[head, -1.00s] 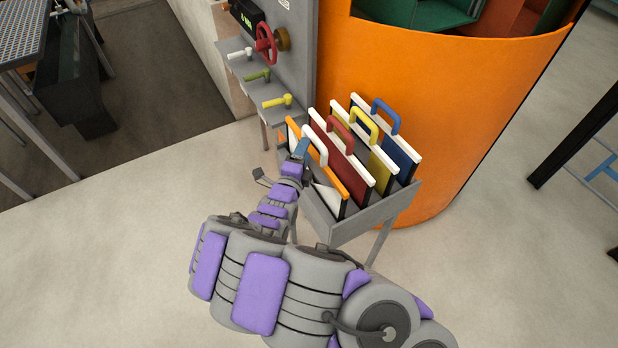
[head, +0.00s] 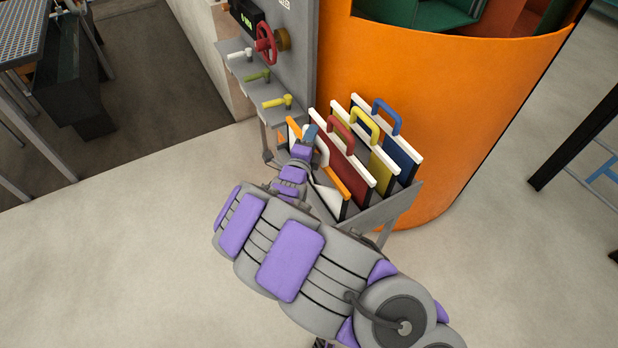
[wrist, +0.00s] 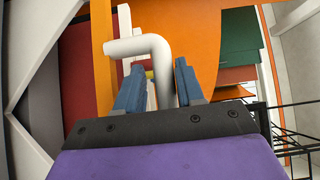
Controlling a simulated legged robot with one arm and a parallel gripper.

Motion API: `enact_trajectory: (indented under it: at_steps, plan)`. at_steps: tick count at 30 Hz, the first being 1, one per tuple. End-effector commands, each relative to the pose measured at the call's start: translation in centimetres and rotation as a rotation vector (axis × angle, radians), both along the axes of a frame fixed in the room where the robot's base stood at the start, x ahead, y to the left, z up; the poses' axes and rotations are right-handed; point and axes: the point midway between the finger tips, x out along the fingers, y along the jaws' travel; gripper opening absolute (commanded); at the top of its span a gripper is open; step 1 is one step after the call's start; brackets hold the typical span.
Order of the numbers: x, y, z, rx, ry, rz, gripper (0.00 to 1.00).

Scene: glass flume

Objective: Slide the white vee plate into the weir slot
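The white vee plate (head: 329,198) stands at the near side of a grey rack, with an orange top edge and a white handle (head: 323,152). My arm hides part of the plate and handle in the head view. My gripper (head: 310,133) is at that handle. In the wrist view my gripper's blue fingers (wrist: 158,84) are apart, and the white bent handle (wrist: 140,46) passes between and beyond them. I cannot tell whether a finger touches it. The weir slot is not clearly visible.
The grey rack (head: 385,207) also holds red (head: 345,160), yellow (head: 380,170) and blue (head: 402,160) plates close behind. A large orange tank (head: 450,110) stands behind it. A grey panel has a red handwheel (head: 266,44) and several levers.

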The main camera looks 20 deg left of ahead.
Motion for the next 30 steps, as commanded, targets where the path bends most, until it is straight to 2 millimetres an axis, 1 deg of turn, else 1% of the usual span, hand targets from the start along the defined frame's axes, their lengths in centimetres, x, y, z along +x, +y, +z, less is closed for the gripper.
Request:
enact_trajectory:
  at_steps: [1, 5, 11, 30]
  plan:
    - [0.0, -0.3, 0.1, 0.001, 0.0, -0.002, 0.32]
    - [0.0, -0.1, 0.0, 0.0, 0.0, -0.002, 0.19]
    - [0.0, 0.7, -0.3, -0.009, 0.002, -0.002, 0.0]
    - [0.1, 0.3, -0.6, -0.007, 0.008, -0.003, 0.0]
